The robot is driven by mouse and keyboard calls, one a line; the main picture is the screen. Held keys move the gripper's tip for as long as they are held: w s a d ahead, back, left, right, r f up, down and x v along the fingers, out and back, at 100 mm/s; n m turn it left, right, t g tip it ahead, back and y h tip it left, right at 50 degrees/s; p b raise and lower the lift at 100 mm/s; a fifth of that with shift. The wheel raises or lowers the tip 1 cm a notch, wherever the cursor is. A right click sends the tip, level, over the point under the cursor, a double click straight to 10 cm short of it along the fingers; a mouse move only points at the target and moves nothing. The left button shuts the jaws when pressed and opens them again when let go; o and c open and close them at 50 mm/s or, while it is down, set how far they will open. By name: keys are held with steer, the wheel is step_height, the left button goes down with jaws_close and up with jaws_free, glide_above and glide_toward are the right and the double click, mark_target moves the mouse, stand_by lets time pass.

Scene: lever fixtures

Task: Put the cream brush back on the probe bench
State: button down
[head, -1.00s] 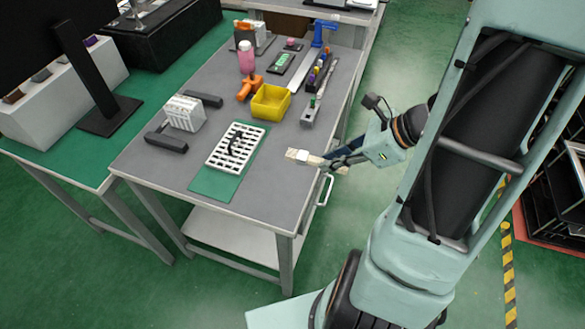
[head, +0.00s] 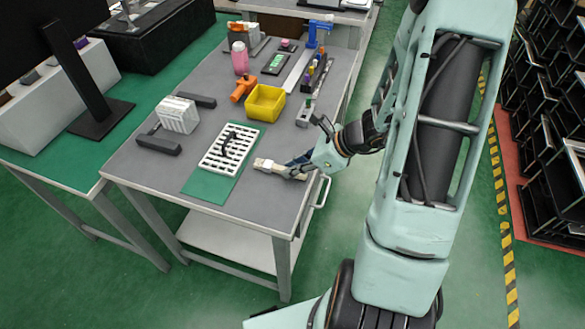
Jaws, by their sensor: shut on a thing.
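The cream brush (head: 267,165) is a pale, flat piece in the head view, at the right front part of the grey bench. My gripper (head: 290,172) is shut on the end of it nearest the bench's right edge. The brush points left from the fingers, over the bench top. I cannot tell whether it touches the surface. The bench (head: 232,205) that I take for the probe bench is grey-topped with a lower shelf. My fingers partly hide the brush's right end.
A white slotted rack (head: 229,150) on a green mat (head: 203,187) lies left of the brush. A yellow bin (head: 265,103), an orange tool (head: 243,88) and a pink bottle (head: 239,58) stand farther back. Bare bench top lies in front of the brush.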

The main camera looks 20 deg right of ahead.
steer(key=shift+f, duration=0.2)
steer(key=c, duration=1.9)
jaws_free()
steer(key=shift+r, duration=0.1)
steer(key=shift+r, duration=0.1)
steer(key=shift+d+r, duration=0.1)
steer(key=shift+r, duration=0.15)
steer(key=p+v, duration=0.2)
steer(key=v, duration=0.9)
steer(key=shift+s+d+r, duration=0.2)
